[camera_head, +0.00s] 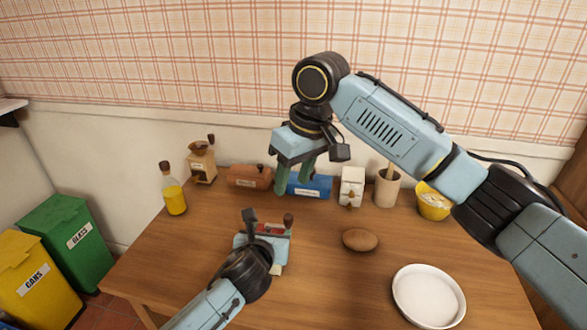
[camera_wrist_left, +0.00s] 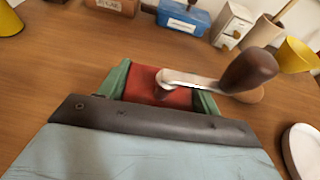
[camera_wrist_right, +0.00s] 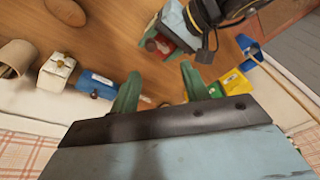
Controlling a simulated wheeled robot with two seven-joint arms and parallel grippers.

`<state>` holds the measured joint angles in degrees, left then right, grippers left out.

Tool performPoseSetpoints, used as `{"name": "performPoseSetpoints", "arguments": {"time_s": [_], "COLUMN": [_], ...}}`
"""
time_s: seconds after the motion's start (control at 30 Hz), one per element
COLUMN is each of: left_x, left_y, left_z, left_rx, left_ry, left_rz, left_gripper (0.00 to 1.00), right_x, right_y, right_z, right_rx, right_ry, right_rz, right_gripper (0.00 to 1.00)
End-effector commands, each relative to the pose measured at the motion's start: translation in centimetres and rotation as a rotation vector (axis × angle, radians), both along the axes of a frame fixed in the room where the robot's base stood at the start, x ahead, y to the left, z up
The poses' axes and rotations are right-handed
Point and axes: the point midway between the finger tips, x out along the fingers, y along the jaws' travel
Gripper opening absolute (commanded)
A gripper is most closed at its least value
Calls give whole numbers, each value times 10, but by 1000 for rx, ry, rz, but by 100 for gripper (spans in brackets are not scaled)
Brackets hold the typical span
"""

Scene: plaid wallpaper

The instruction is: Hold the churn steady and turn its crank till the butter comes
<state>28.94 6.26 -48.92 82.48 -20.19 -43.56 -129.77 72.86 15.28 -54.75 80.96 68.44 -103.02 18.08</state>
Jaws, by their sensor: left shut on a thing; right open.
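The churn is a small red box (camera_head: 273,229) with a crank on top, standing on the wooden table. In the left wrist view the red body (camera_wrist_left: 145,84) sits between the green fingers of my left gripper (camera_wrist_left: 162,90), which is shut on it. The metal crank arm (camera_wrist_left: 190,81) points right and ends in a dark brown knob (camera_wrist_left: 248,69). In the head view the knob (camera_head: 288,219) stands upright at the churn's right. My right gripper (camera_head: 294,184) is open, empty and pointing down, above and behind the churn, apart from the crank. No butter shows.
Along the back stand an oil bottle (camera_head: 175,195), a grinder (camera_head: 201,162), a brown box (camera_head: 246,177), a blue box (camera_head: 318,187), a white box (camera_head: 352,184), a cup (camera_head: 386,190) and a yellow bowl (camera_head: 434,204). A brown oval thing (camera_head: 360,240) and white dish (camera_head: 428,296) lie right.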

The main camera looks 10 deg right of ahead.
Motion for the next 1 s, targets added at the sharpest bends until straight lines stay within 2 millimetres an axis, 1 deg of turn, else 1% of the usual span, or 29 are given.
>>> {"name": "performPoseSetpoints", "arguments": {"time_s": [0.03, 0.17, 0.27, 0.33, 0.47, 0.7, 0.8, 0.9, 1.0], "left_x": [0, 0, 0, 0, 0, 0, 0, 0, 0], "left_y": [0, 1, 1, 1, 1, 1, 1, 1, 1], "left_z": [-2, -2, -2, -2, -2, -2, -2, -2, -2], "left_rx": [2, 2, 2, 2, 2, 2, 2, 2, 2], "left_ry": [3, 3, 3, 3, 3, 3, 3, 3, 3], "left_rz": [1, 1, 1, 1, 1, 1, 1, 1, 1], "left_gripper": [29, 29, 29, 29, 29, 29, 29, 29, 29], "right_x": [1, 2, 3, 4, 6, 12, 14, 16, 17], "right_y": [1, 0, 0, 0, 1, 5, 6, 7, 8], "right_z": [6, 13, 11, 5, -15, -61, -77, -90, -98], "right_rx": [-36, -97, -115, -117, -116, -115, -114, -114, -113], "right_ry": [-5, -7, -8, -8, -6, -5, -6, -6, -6], "right_rz": [-38, -114, -138, -142, -142, -141, -139, -139, -138], "right_gripper": [46, 46, 46, 46, 46, 46, 46, 46, 46]}}
